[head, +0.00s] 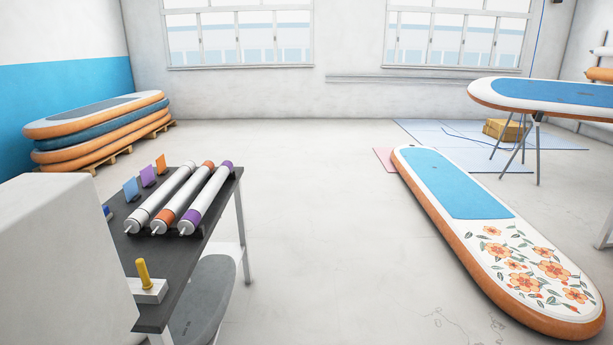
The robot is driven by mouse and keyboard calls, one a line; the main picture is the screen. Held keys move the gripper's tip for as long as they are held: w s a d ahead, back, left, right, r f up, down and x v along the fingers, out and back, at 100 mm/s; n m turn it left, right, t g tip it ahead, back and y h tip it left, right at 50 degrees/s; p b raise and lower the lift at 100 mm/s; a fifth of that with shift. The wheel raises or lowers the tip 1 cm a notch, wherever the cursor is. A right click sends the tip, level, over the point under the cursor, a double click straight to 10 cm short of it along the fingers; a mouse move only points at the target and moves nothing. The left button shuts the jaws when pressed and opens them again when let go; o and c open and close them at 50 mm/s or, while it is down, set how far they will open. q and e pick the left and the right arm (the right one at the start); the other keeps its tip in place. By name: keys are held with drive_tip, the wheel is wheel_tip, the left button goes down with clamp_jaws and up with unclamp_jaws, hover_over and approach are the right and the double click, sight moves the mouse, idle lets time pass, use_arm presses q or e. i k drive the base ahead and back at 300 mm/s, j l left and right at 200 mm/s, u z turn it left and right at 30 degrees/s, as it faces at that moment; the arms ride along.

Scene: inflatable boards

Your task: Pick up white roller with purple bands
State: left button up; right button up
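The white roller with purple bands (209,199) lies on the dark table (184,262) at the left. It is the rightmost of three parallel rollers and lies close to the table's right edge, with a purple band near each end. No gripper shows in the head view.
Orange, purple and blue cards (147,176) and a yellow peg on a block (144,274) are on the table. A white block shape covers the lower left. A flowered board (480,235) lies at right. Stacked boards (95,127) stand far left. The middle floor is clear.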

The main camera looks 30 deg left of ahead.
sight(186, 225)
drive_tip(key=i+j+u, duration=0.2)
drive_tip(key=i+u, duration=0.8)
drive_tip(key=i+l+u, duration=0.25)
drive_tip(key=i+u, duration=0.25)
drive_tip(key=i+l+u, duration=0.35)
drive_tip(key=u, duration=0.15)
drive_tip(key=i+l+u, duration=0.5)
drive_tip(key=k+l, duration=0.05)
drive_tip(key=k, duration=0.05)
